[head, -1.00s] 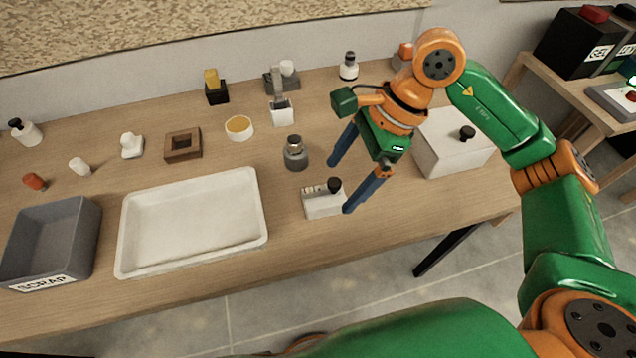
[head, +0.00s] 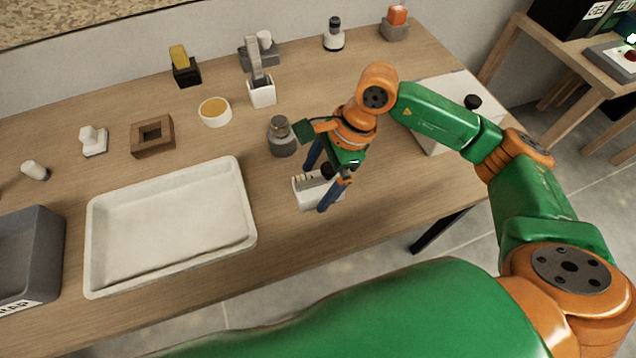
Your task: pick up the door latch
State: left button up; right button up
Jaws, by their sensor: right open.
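A small white block with a dark round knob (head: 305,196), which looks like the door latch, stands on the wooden table (head: 285,245) near its front edge. My right gripper (head: 316,189) is open, pointing down, with its two blue fingers apart around the block's knob end. The near finger hides part of the block, and I cannot tell whether either finger touches it. My left gripper is out of view.
A grey knobbed jar (head: 283,140) stands just behind the block. A white tray (head: 245,170) lies to the left, with a grey scrap bin (head: 45,255) beyond. A large white box (head: 450,125) with a black knob stands to the right. Several small items line the back.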

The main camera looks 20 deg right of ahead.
grip_shut()
